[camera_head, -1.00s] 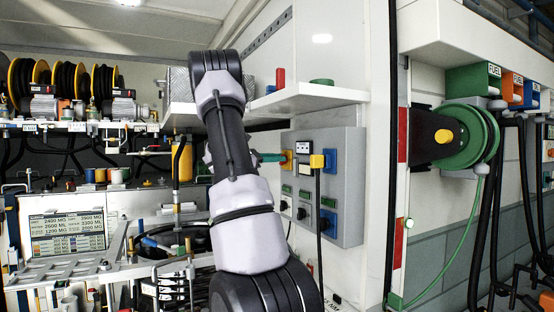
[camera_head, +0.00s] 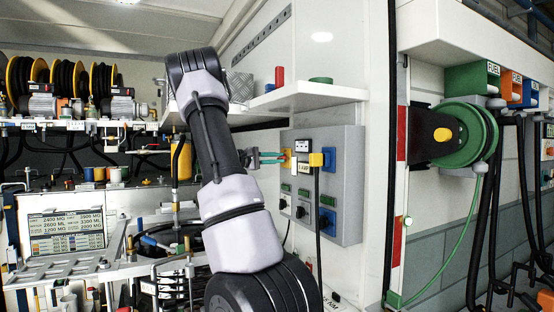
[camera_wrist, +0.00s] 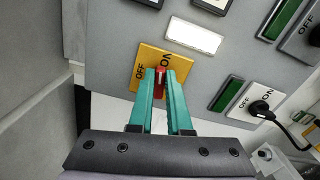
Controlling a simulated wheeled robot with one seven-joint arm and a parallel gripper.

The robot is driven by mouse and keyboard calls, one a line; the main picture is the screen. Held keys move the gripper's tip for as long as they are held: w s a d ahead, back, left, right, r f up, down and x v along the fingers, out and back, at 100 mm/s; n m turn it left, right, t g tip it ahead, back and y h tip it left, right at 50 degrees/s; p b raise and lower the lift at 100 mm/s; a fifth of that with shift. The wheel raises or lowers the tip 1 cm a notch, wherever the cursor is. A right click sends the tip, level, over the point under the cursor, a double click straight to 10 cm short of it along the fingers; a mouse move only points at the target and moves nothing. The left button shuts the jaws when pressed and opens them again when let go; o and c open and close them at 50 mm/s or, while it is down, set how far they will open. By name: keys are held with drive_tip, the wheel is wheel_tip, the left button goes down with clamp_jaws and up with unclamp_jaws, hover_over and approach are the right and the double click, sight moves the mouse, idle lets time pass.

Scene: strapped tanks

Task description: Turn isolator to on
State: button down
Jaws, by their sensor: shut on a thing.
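The isolator is a yellow plate (camera_wrist: 147,62) with a red handle (camera_wrist: 160,76) on a grey panel, marked OFF at its left side and ON near its top right in the wrist view. My gripper (camera_wrist: 161,77) is at the plate, its two teal fingers closed on either side of the red handle. The fingers partly hide the handle, so its exact angle is hard to tell. In the head view, the yellow plate (camera_head: 288,159) is at the panel's upper left, and my gripper (camera_head: 280,158) reaches it from the left.
The grey panel (camera_head: 345,215) also carries a blue unit, a yellow plug with a black cable (camera_head: 318,215), and black switches with green labels. A white shelf (camera_head: 310,95) juts out above it. A green hose reel (camera_head: 465,135) hangs at the right.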

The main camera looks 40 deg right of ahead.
drive_tip(key=shift+f+m, duration=0.15)
drive_tip(key=shift+m, duration=1.05)
drive_tip(key=c, duration=0.9)
unclamp_jaws()
drive_tip(key=shift+o, duration=0.2)
drive_tip(key=shift+a, duration=0.1)
drive_tip(key=v, duration=1)
drive_tip(key=shift+a, duration=0.35)
drive_tip(key=shift+w, duration=0.1)
